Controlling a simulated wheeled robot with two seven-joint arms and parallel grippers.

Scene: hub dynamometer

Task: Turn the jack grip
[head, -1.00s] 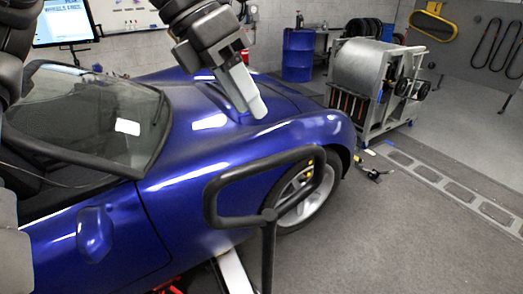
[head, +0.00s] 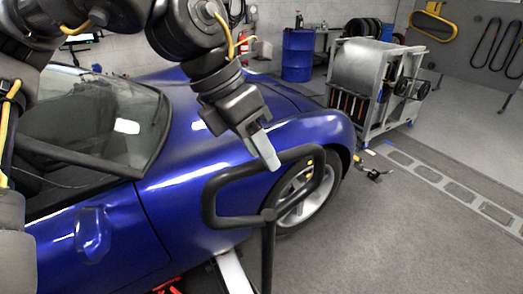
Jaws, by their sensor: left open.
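The jack grip (head: 212,203) is a black looped handle on an upright post, standing in front of the blue car's front wheel. My left gripper (head: 270,158) comes down from the upper left, its pale fingertip pointing at the upper bar of the grip. The fingertip overlaps that bar in the picture; I cannot tell whether it touches. The gripper is open and holds nothing. My right gripper is not in view.
The blue car (head: 190,178) fills the left and middle behind the grip. A silver wheeled machine (head: 362,75) and a blue drum (head: 298,55) stand at the back. The grey floor (head: 400,240) on the right is mostly clear.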

